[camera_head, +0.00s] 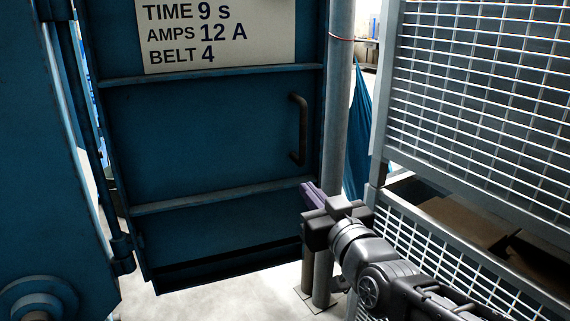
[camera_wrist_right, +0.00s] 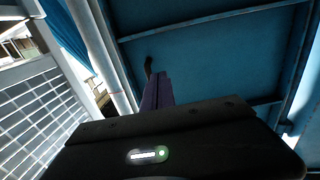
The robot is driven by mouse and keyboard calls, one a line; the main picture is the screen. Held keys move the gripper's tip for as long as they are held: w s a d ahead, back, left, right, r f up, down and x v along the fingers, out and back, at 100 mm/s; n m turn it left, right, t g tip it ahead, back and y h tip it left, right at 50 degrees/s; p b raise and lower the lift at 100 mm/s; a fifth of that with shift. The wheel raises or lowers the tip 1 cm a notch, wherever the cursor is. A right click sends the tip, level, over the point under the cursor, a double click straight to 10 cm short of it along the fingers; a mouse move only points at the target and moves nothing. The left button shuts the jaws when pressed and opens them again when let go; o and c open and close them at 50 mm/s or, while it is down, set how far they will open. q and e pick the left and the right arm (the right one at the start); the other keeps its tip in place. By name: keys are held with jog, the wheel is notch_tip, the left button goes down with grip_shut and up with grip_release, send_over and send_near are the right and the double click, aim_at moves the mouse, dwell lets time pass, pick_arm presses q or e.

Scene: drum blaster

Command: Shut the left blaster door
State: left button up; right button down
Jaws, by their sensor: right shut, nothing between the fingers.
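The blue blaster door (camera_head: 215,130) hangs open on hinges at its left edge, beside the blue blaster body (camera_head: 40,180). It has a dark vertical handle (camera_head: 299,130) near its right edge and a white sign (camera_head: 215,32) at the top. My right gripper (camera_head: 309,193) is shut and empty, its purple fingers at the door's lower right edge, below the handle. I cannot tell whether they touch the door. In the right wrist view the fingers (camera_wrist_right: 157,92) point toward the door panel (camera_wrist_right: 215,65), with a dark part of the handle (camera_wrist_right: 148,66) beyond them. My left gripper is not in view.
A grey post (camera_head: 338,110) stands just right of the door's free edge. A wire mesh cage (camera_head: 480,90) and a mesh-sided bin (camera_head: 440,255) with brown contents fill the right side. Pale floor (camera_head: 220,300) shows below the door.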

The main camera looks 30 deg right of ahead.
aim_at(280, 158)
jog(key=w+d, duration=0.1)
jog(key=w, duration=0.3)
jog(key=w+p, duration=0.1)
jog(key=w, duration=0.3)
jog(key=w+d+p, duration=0.1)
jog(key=w, duration=0.4)
jog(key=shift+w+d, duration=0.1)
jog(key=shift+d, duration=0.2)
jog(key=shift+w, duration=0.15)
